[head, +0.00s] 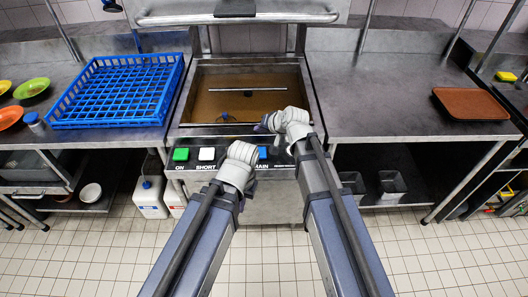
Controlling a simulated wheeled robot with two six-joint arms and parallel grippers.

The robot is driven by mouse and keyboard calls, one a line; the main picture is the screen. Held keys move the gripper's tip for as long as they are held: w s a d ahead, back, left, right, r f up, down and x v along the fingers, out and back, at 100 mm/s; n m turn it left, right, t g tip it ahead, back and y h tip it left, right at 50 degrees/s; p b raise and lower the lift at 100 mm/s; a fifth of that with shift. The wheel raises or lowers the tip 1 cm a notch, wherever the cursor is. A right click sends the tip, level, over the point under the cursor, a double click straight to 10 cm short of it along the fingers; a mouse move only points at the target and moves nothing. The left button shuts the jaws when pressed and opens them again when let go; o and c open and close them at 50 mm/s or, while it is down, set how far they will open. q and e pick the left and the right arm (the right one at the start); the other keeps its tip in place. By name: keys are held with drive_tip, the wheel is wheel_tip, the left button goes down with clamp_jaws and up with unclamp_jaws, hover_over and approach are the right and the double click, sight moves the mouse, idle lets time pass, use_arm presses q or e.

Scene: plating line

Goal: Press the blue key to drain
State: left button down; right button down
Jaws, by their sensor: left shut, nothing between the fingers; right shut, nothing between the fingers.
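The blue key (263,153) is on the black control strip at the front of the dishwasher, beside the partly covered label ending in "MAIN". A green key (181,154) and a white key (206,154) sit to its left on the same strip. My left gripper (247,187) is just below and left of the blue key, shut and empty; its arm hides part of the strip. My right gripper (262,127) is above the blue key near the front edge of the basin, shut and empty. Whether either touches the machine I cannot tell.
The dishwasher basin (215,105) is open with brownish water, its hood (180,15) raised. A brown tray (470,104) lies on the right counter (385,100), which is mostly clear.

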sight(260, 154)
drive_tip(key=shift+f, duration=0.1)
wheel_tip(260, 154, down, 9)
drive_tip(key=b, duration=0.8)
drive_tip(key=shift+b, duration=0.4)
idle(1.5)
drive_tip(key=shift+f+b, duration=0.25)
drive_tip(key=shift+b, duration=0.15)
drive_tip(key=shift+f+b, duration=0.55)
drive_tip(key=shift+b, duration=0.05)
idle(0.6)
idle(0.4)
drive_tip(key=shift+r+p, duration=1)
drive_tip(key=shift+r, duration=0.1)
